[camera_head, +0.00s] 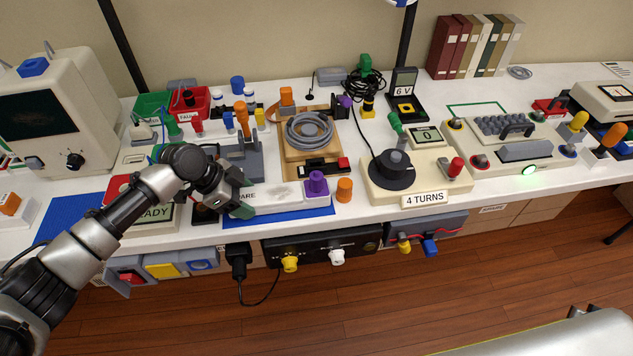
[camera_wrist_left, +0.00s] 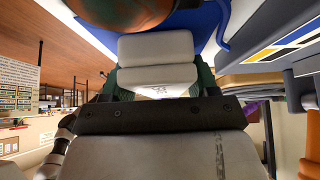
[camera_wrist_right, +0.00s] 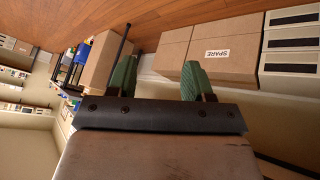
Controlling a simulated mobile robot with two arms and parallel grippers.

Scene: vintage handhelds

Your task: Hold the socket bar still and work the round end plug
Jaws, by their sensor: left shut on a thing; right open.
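A long white bar (camera_head: 280,195), which I take for the socket bar, lies on a blue mat at the table's front edge. Part of a dark label shows near its left end. My left gripper (camera_head: 241,193) is shut on that left end, with green fingers on both sides. In the left wrist view the white bar (camera_wrist_left: 155,75) shows between the fingers. An orange plug-like piece (camera_head: 344,188) stands just right of the bar. My right gripper (camera_wrist_right: 158,82) is open and empty, away from the bar.
A black box (camera_head: 320,246) with yellow and white knobs hangs below the table edge. A wooden tray (camera_head: 296,160) with a grey coil sits behind the bar. A cream unit (camera_head: 415,180) with a black dial stands to the right. Drawers show in the right wrist view (camera_wrist_right: 290,70).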

